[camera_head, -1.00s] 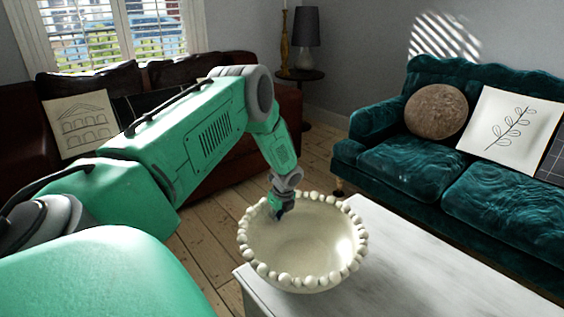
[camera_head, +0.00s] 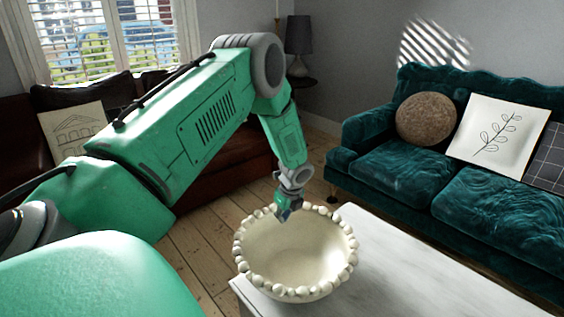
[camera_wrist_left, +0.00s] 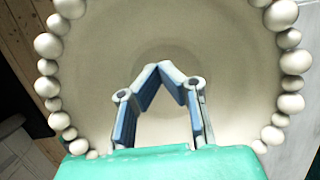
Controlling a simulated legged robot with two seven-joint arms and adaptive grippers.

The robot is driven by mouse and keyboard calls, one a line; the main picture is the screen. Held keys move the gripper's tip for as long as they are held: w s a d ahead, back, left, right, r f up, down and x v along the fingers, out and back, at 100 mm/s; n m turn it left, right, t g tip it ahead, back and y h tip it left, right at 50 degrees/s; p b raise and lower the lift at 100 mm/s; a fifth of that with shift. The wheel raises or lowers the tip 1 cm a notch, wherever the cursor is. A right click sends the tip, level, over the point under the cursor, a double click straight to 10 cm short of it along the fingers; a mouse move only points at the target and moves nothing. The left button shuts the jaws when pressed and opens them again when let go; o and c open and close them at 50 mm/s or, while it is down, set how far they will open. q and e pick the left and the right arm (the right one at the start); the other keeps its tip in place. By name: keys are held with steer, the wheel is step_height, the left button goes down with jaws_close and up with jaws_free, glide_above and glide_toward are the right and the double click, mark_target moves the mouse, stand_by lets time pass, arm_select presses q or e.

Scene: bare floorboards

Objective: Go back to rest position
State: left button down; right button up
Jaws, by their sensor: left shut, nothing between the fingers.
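My left gripper (camera_head: 284,215) hangs from my green left arm over the far rim of a cream bowl. In the left wrist view its fingers (camera_wrist_left: 172,72) meet at the tips, shut and empty, with the bowl below them. The bowl (camera_head: 300,250) has a beaded rim and stands on a white table; it looks empty. The bowl's inside also fills most of the left wrist view (camera_wrist_left: 225,60). My right gripper shows in neither view.
The white table (camera_head: 420,265) is bare to the right of the bowl. A teal sofa (camera_head: 400,165) with cushions stands behind on the right. A dark red sofa (camera_head: 215,180) is behind my left arm. A dark lamp (camera_head: 299,38) stands at the back.

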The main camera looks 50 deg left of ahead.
arm_select(q)
steer(key=shift+r, duration=0.3)
